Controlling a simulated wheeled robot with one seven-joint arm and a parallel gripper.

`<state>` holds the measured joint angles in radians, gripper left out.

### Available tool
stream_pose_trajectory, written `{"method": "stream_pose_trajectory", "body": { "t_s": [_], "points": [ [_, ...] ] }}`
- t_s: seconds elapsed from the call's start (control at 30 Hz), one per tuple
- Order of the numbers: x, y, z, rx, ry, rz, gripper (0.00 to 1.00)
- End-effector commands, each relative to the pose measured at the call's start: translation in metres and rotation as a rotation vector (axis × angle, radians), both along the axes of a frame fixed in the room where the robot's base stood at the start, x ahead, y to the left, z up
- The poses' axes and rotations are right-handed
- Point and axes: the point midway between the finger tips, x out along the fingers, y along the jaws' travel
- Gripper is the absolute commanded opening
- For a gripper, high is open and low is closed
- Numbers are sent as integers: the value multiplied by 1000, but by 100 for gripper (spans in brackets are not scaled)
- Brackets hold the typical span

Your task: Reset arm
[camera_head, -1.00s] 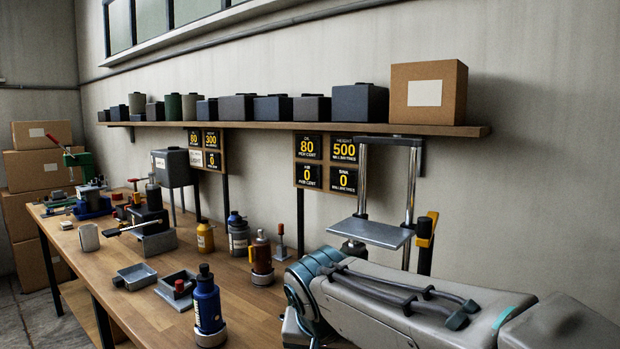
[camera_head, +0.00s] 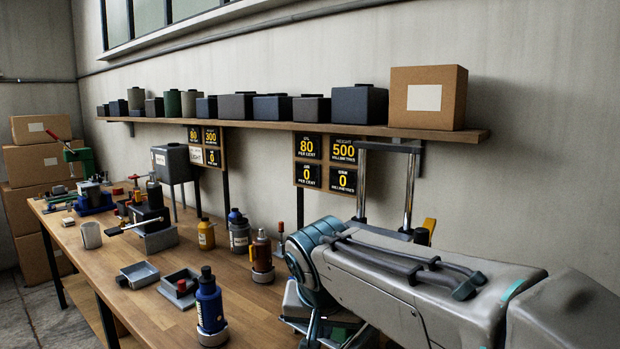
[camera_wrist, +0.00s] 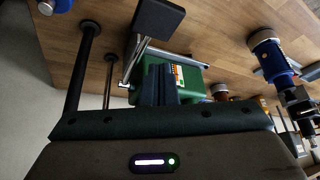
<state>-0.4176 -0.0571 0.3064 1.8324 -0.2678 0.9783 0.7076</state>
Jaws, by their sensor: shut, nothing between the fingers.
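My gripper (camera_wrist: 168,84) shows in the wrist view as two dark fingers pressed together, with nothing held between them. A green device (camera_wrist: 190,88) with a coloured label lies behind the fingers; I cannot tell whether they touch it. The wrist view is turned, with the wooden bench top along its upper part. In the head view my arm fills the lower right, its elbow over the bench's right end, and my gripper is not visible there.
The workbench (camera_head: 135,256) carries a blue bottle (camera_head: 209,303), a brown bottle (camera_head: 261,252), an orange bottle (camera_head: 206,234) and grey trays (camera_head: 138,274). A metal-posted stand (camera_head: 409,185) rises behind my arm. A shelf (camera_head: 290,128) with boxes runs along the wall.

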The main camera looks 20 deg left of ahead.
Motion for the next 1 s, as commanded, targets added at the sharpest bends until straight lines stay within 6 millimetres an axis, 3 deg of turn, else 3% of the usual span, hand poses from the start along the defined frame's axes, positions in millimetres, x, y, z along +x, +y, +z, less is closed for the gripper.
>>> {"method": "stream_pose_trajectory", "body": {
  "t_s": [0.27, 0.37, 0.47, 0.6, 0.7, 0.83, 1.0],
  "points": [
    [0, -2, -2, -2, 1, -2, 0],
    [-2, -43, -9, -31, 19, -27, 0],
    [-14, -103, -24, -63, 58, -62, 0],
    [-49, -184, -53, -81, 124, -106, 0],
    [-78, -223, -73, -69, 165, -130, 0],
    [-109, -252, -94, -47, 199, -144, 0],
    [-127, -263, -106, -30, 215, -148, 0]
  ]
}}
